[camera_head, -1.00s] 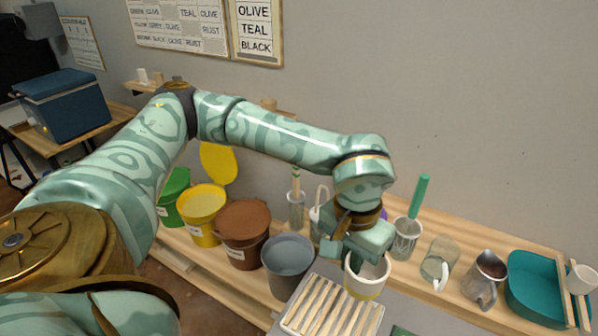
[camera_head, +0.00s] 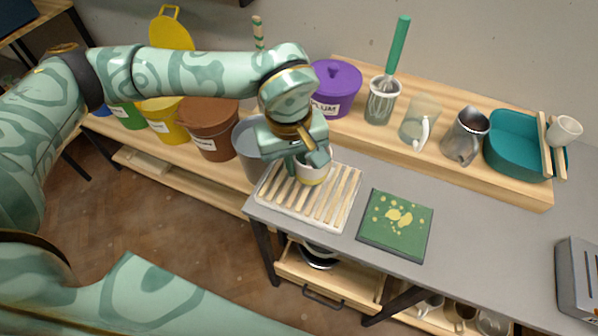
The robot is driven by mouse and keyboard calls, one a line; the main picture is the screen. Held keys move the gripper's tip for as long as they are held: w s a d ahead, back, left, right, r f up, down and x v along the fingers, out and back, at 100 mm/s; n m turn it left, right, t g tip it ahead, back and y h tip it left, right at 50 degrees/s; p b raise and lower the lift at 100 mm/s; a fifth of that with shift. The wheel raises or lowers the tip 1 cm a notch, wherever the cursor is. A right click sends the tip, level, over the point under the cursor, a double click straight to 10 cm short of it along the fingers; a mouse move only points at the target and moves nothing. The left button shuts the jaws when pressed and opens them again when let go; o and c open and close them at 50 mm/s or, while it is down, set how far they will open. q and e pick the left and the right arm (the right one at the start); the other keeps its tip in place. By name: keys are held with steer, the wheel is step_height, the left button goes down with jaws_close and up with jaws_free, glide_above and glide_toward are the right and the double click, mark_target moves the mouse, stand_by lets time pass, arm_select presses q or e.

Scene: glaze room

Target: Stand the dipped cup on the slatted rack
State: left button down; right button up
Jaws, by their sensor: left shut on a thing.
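The dipped cup (camera_head: 313,175), white above with a yellowish band near its base, is in my left gripper (camera_head: 304,163). The gripper is shut on its rim side and partly hides it from above. The cup looks upright over the back part of the slatted rack (camera_head: 290,202), a pale wooden grid in a white frame at the left end of the grey table. I cannot tell whether its base touches the slats. My right gripper is not in view.
A green mat (camera_head: 397,224) with yellow splashes lies right of the rack. A grey bucket (camera_head: 247,150) stands close behind left.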

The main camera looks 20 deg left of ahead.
arm_select(q)
steer(key=w+f, duration=0.1)
steer(key=f, duration=0.1)
steer(key=w+a+f+b, duration=0.1)
steer(key=w+f, duration=0.1)
steer(key=shift+f, duration=0.1)
steer(key=f, duration=0.1)
steer(key=f+b, duration=0.1)
steer(key=f, duration=0.2)
steer(key=shift+w, duration=0.35)
steer(key=shift+r, duration=0.15)
steer(key=c, duration=1.6)
jaws_free()
steer(key=r+p, duration=0.1)
steer(key=r, duration=0.3)
steer(key=r+p, duration=0.1)
steer(key=r, duration=0.3)
steer(key=r+p, duration=0.1)
steer(key=r, duration=0.3)
steer(key=shift+s+a, duration=0.25)
steer(key=shift+a, duration=0.1)
